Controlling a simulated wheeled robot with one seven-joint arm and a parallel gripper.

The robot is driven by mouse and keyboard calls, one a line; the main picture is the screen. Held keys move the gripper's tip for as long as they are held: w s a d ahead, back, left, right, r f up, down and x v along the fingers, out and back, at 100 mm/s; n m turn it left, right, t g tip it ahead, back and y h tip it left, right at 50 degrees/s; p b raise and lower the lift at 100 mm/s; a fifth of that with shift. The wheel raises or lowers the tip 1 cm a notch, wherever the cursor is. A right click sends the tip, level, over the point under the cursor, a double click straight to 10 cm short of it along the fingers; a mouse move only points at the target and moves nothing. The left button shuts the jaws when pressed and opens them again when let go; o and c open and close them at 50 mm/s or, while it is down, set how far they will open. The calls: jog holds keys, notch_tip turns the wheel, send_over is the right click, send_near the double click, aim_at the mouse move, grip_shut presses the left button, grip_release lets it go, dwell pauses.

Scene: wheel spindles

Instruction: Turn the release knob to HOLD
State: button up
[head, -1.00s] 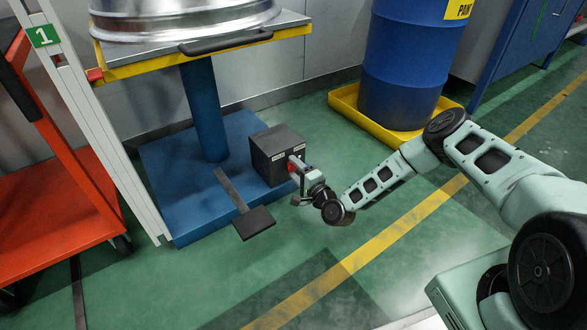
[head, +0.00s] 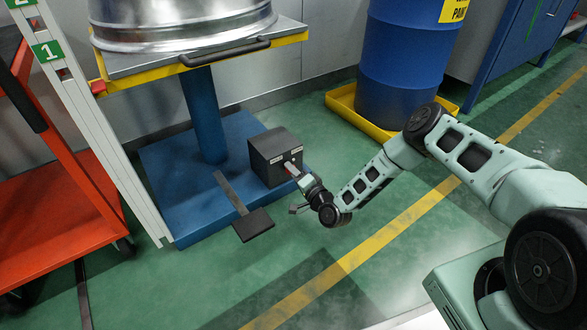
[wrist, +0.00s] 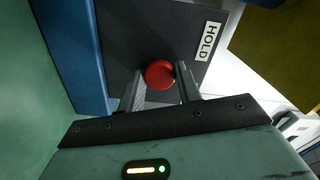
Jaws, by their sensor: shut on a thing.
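The release knob is a red round knob (wrist: 159,74) on the face of a dark box (head: 268,146). In the head view only a sliver of red shows at the box front. My gripper (wrist: 163,84) has one finger on each side of the knob and is shut on it. A white HOLD label (wrist: 208,42) is on the box face, up and right of the knob in the wrist view. Two small pale labels show on the box in the head view, too small to read. Any pointer mark on the knob cannot be made out.
The box stands on a blue base plate (head: 166,192) beside a blue column (head: 206,115) and a dark pedal (head: 254,223). A metal wheel (head: 185,22) rests on the table above. A red cart (head: 60,215) is left; a blue drum (head: 407,65) stands behind my arm. Green floor in front is clear.

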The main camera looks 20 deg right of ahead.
jog(key=shift+n+p, duration=3.65)
jog(key=shift+n, duration=3.15)
jog(key=o, duration=1)
jog(key=shift+s, duration=0.15)
